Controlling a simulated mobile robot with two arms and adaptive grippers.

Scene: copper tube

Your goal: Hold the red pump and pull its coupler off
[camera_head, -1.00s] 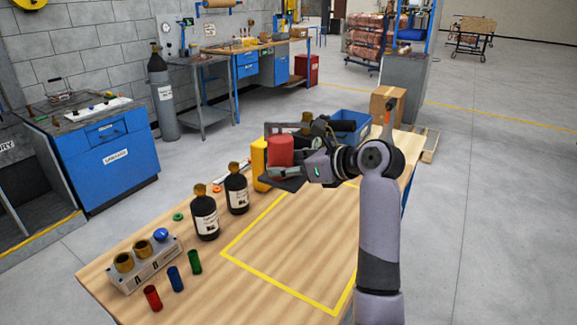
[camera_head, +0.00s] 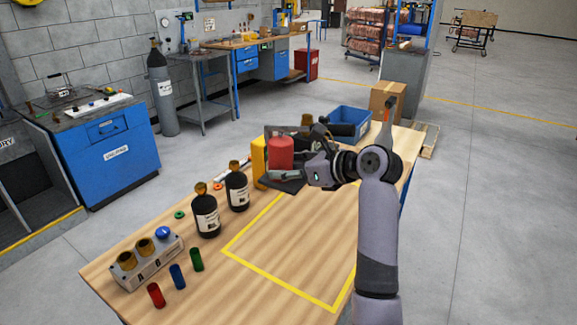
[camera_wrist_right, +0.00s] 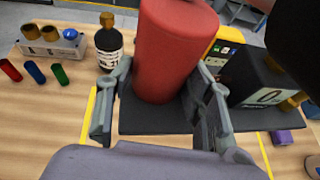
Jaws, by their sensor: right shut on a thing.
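The red pump (camera_head: 281,152) is an upright red cylinder on a dark base plate at the far part of the wooden table. In the right wrist view the pump (camera_wrist_right: 174,45) fills the upper middle, and its dark base plate (camera_wrist_right: 155,119) shows below it. My right gripper (camera_head: 296,170) is at the pump, with a finger on each side of the red body. In the wrist view the right gripper (camera_wrist_right: 157,105) is shut on it. I cannot make out the coupler. My left gripper is not in view.
A yellow device (camera_head: 259,160) and a dark box (camera_wrist_right: 260,80) stand close to the pump. Two dark bottles (camera_head: 206,213) (camera_head: 237,190) stand to its left. A blue bin (camera_head: 349,119) is behind. The yellow-taped area (camera_head: 336,308) is clear.

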